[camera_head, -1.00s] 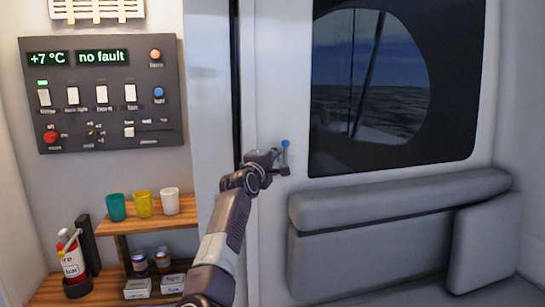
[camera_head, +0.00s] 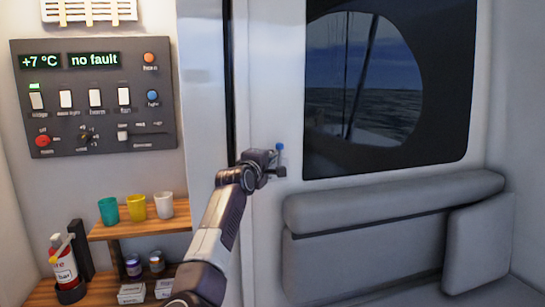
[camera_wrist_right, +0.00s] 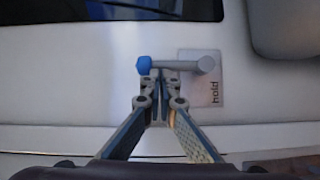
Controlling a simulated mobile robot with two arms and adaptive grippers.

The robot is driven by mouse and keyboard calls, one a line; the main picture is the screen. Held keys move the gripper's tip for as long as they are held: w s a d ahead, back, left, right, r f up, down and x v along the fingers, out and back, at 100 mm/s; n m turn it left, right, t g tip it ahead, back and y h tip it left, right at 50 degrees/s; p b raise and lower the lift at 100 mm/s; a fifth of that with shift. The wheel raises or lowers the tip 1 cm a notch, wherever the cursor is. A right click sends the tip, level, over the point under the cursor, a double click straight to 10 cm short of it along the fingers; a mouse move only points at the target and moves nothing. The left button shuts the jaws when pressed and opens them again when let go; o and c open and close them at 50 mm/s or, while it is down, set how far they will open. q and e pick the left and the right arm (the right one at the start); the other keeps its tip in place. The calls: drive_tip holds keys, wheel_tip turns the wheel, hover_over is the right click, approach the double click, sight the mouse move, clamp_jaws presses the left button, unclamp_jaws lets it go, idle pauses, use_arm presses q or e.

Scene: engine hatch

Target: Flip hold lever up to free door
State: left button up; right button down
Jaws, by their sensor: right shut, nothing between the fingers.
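The hold lever is a grey shaft with a blue knob (camera_head: 280,148) on the pale door panel, left of the dark window. The knob is at the top, so the lever points up. In the wrist view the lever (camera_wrist_right: 180,65) runs from its blue knob on the left to its pivot on a plate marked "hold" (camera_wrist_right: 214,92). My right gripper (camera_wrist_right: 158,78) is shut and empty, its tips right at the shaft near the knob; whether they touch it I cannot tell. In the head view my right gripper (camera_head: 270,160) partly hides the lever. My left gripper is not in view.
A control panel (camera_head: 95,100) is on the wall at left. Below it, a wooden shelf (camera_head: 140,227) holds cups, jars and boxes, with a fire extinguisher (camera_head: 64,262) beside it. A grey padded seat (camera_head: 380,245) stands at right, under the window.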

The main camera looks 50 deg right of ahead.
drive_tip(key=v, duration=0.7)
idle(0.5)
